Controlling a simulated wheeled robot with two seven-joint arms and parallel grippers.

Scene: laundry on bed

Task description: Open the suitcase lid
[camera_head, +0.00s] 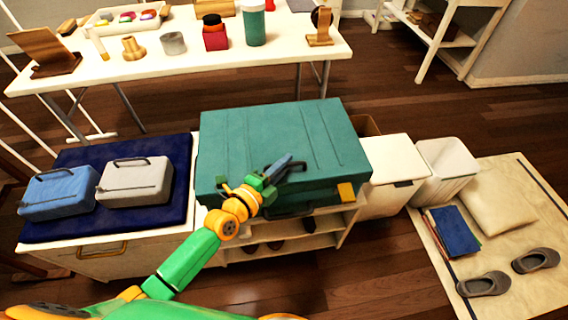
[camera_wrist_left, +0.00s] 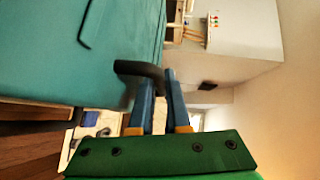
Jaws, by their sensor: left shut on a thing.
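The teal suitcase (camera_head: 325,135) lies flat on a low white shelf unit in the head view, with its lid down. A dark handle (camera_head: 290,212) is on its front side, and a yellow tag (camera_head: 346,192) hangs at the front right. My left gripper (camera_head: 287,167) is over the front edge of the lid. In the left wrist view its blue fingers (camera_wrist_left: 160,95) are shut on a black handle (camera_wrist_left: 138,68) beside the teal suitcase surface (camera_wrist_left: 55,55). The fingers partly hide this handle. My right gripper is not in view.
A blue case (camera_head: 60,193) and a grey case (camera_head: 137,182) lie on a navy pad to the left. White bins (camera_head: 395,175) stand close on the right. A white table (camera_head: 200,62) with several objects is behind, with floor between.

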